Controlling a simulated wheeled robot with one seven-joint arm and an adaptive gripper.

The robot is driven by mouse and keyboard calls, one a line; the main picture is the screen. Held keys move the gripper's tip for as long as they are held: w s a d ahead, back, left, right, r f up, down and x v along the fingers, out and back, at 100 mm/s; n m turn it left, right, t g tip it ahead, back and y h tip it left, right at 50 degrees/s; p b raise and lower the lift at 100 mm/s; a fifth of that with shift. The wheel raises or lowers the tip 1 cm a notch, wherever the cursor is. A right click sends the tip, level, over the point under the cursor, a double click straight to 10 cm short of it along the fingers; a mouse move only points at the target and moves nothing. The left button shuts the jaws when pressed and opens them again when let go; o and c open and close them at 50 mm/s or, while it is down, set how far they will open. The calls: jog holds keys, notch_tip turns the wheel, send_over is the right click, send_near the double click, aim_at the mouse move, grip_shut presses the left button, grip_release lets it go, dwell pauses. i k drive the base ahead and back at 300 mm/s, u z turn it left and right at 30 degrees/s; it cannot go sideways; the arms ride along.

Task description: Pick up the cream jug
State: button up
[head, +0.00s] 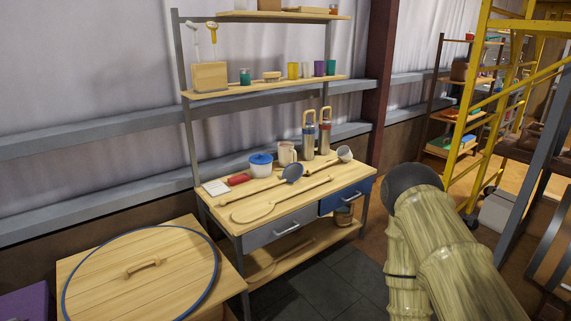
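The cream jug (286,154) stands upright on the wooden top of the workbench (215,208), near its back edge. It is small in the head view. A white pot with a blue lid (261,165) stands just to its left, and two tall flasks with wooden loop handles (308,140) (325,135) stand to its right. Part of my arm shows at the lower right, in front of the bench and well apart from the jug. My gripper does not show, so its fingers cannot be seen.
A dark ladle (291,172), a wooden paddle (255,211) and a lighter ladle (344,153) lie in front of the jug. A shelf (215,91) with cups hangs above. A round-lidded wooden box (100,270) stands left, yellow scaffolding (470,90) right.

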aim_at(286, 149)
jog(key=z, duration=0.8)
jog(key=i, duration=1.35)
jog(key=u, duration=0.1)
